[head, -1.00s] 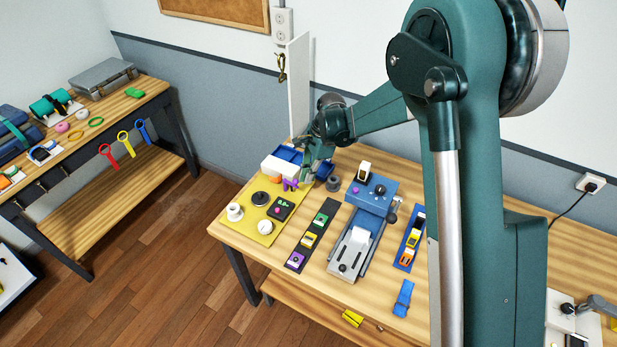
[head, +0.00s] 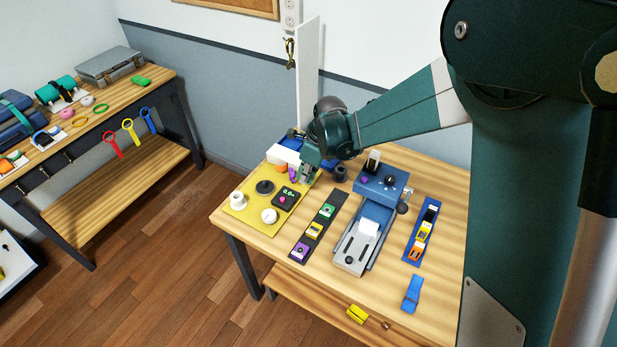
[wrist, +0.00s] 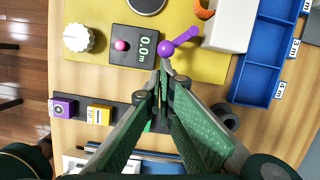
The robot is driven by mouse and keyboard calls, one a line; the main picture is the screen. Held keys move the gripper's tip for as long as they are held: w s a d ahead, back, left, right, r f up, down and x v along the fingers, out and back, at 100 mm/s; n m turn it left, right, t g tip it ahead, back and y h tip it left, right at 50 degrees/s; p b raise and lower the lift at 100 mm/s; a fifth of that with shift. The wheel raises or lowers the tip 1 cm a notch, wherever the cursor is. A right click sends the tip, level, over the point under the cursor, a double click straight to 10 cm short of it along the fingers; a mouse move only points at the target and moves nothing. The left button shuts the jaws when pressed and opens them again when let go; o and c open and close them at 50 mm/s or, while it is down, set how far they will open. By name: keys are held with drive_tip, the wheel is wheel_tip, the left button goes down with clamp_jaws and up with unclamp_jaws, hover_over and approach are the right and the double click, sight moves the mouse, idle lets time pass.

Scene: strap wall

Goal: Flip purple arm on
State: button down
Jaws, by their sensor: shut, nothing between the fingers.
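The purple arm (wrist: 181,41) is a short lever with a round knob, on the yellow board (wrist: 205,68) beside a black display reading 0.0 (wrist: 140,46). In the wrist view its knob lies just beyond my fingertips, and its rod slants up to the right. In the head view the purple arm (head: 292,174) is partly hidden by my gripper (head: 306,172). My gripper (wrist: 165,72) is shut and empty, with its tips low over the board's edge near the knob. I cannot tell whether they touch it.
A white box (wrist: 230,25) and a blue divided tray (wrist: 262,58) stand right of the purple arm. A white dial (wrist: 78,38) is left of the display. A black strip with coloured blocks (head: 316,228) and a blue-grey device (head: 368,225) lie nearby.

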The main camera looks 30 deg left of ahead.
sight(292, 177)
drive_tip(key=shift+s+a+b, duration=0.35)
drive_tip(key=shift+s, duration=0.2)
drive_tip(key=shift+s+a+b, duration=0.3)
drive_tip(key=shift+s, duration=0.25)
drive_tip(key=shift+s+a+m, duration=0.4)
drive_tip(key=shift+m, duration=0.3)
drive_tip(key=shift+s+a+b, duration=0.4)
drive_tip(key=shift+a, duration=0.25)
drive_tip(key=shift+s+a+b, duration=0.4)
drive_tip(key=shift+a, duration=0.2)
drive_tip(key=shift+w+a, duration=0.1)
drive_tip(key=shift+w, duration=0.15)
drive_tip(key=shift+w+a, duration=0.2)
drive_tip(key=shift+w, duration=0.25)
drive_tip(key=shift+w, duration=0.1)
